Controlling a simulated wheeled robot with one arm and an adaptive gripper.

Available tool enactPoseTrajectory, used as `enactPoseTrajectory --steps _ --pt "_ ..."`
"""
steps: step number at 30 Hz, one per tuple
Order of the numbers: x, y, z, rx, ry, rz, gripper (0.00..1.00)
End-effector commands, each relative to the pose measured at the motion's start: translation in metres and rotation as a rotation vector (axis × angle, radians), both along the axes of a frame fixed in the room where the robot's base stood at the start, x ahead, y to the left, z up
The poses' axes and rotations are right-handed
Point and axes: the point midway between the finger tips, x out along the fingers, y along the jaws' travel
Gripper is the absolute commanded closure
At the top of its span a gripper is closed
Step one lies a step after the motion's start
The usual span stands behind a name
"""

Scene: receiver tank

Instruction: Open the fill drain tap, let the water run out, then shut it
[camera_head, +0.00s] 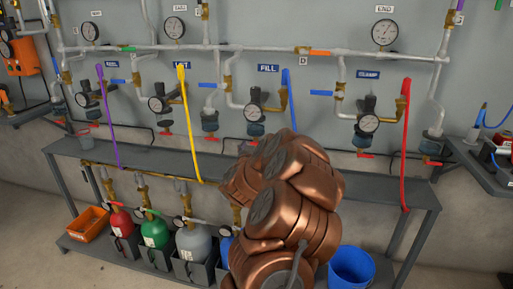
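The FILL label (268,68) is on the grey wall near the middle, above a dark valve body with a gauge (254,111) and a brass elbow. A blue hose (291,98) hangs to the right of it. The fill drain tap cannot be made out; my copper arm covers the area below the fill station. Red tap handles show below the neighbouring stations, such as one below the clamp station (365,155). My gripper is not visible. No running water shows.
A grey bench (150,158) runs below the pipes. Red, green and grey cylinders (193,243) stand in holders under it, with an orange bin (88,224) at left. Purple, yellow and red hoses (404,150) hang over the bench. A side shelf (482,168) is at right.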

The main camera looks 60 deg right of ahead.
Motion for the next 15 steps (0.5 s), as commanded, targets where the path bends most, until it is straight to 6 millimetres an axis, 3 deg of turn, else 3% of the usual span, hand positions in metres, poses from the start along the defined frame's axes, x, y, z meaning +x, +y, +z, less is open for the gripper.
enactPoseTrajectory --steps 2,15 --pt "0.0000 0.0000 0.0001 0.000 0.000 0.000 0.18" --pt "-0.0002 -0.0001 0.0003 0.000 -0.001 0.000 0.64"
